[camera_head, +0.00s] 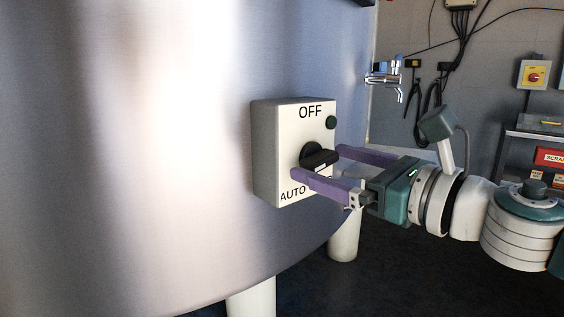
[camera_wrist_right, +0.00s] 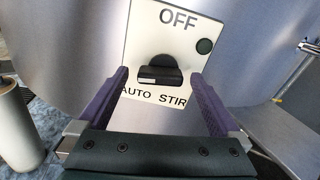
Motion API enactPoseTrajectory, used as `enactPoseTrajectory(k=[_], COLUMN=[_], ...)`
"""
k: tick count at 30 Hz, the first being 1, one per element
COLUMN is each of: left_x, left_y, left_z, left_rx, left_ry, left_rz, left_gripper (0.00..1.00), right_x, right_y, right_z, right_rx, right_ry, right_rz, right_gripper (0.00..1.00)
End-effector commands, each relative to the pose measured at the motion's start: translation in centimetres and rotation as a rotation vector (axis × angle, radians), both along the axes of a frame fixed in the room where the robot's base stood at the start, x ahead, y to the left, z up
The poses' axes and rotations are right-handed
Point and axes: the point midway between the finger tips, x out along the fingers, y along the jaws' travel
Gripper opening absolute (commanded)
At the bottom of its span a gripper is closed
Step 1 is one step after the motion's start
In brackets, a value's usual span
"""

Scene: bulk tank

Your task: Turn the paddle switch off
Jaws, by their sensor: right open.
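The paddle switch (camera_head: 318,155) is a black knob with a raised bar on a white box (camera_head: 277,140) fixed to the big steel tank. OFF is printed above it, AUTO at lower left and STIR at lower right. My left gripper is not in view.
The curved tank wall (camera_head: 130,150) fills the left. A small dark green round part (camera_head: 331,122) sits on the box near OFF. A metal tap (camera_head: 385,78), a yellow switch box (camera_head: 534,75) and a shelf (camera_head: 535,133) are at the back right. Tank legs (camera_head: 344,238) stand below.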

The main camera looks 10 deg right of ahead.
Motion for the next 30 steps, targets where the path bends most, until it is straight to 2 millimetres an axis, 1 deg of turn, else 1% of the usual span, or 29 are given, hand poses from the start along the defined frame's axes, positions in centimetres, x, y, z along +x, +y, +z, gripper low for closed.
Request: enactPoseTrajectory(k=[8,9,30], left_x=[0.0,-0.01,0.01], left_y=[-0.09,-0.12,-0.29], left_z=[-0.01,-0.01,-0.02], left_rx=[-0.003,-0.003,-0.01], left_ry=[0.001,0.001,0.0], left_rz=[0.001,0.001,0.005], left_gripper=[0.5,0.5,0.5], right_x=[0.24,0.23,0.21], right_y=[0.13,0.12,0.1], right_z=[0.0,0.0,0.0], right_rx=[0.0,0.0,0.0], right_ry=[0.0,0.0,0.0], right_rz=[0.0,0.0,0.0], right_gripper=[1.0,0.99,0.2])
